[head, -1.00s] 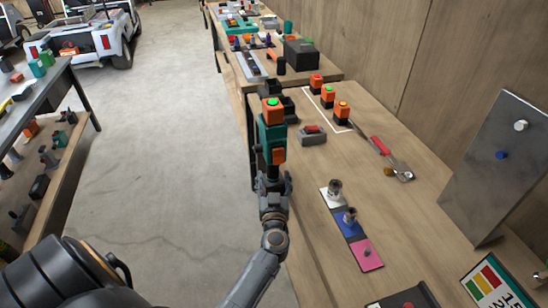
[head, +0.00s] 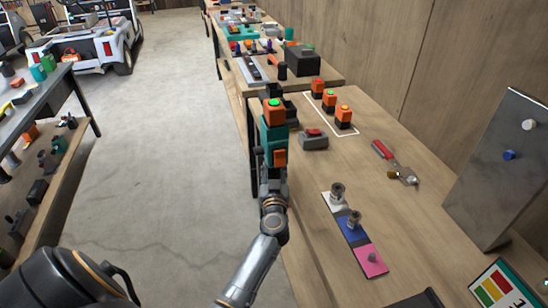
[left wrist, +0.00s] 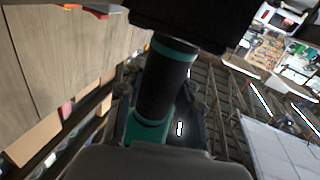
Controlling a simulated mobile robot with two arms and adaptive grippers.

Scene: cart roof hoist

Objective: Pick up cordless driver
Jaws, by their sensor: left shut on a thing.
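The cordless driver (head: 273,134) is teal with an orange block and a small green spot at its upper end. It stands roughly upright in my left gripper (head: 271,172), beside the bench's left edge in the head view. In the left wrist view its dark handle with teal bands (left wrist: 167,85) lies between the fingers. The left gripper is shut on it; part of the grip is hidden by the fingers. My right gripper is in neither view.
Orange-and-black blocks (head: 343,117) stand in a white outline on the bench (head: 410,230). A grey box with a red top (head: 313,140) is right of the driver. A red-handled tool (head: 383,150) and coloured pads (head: 352,233) lie nearer. Open floor (head: 170,150) is to the left.

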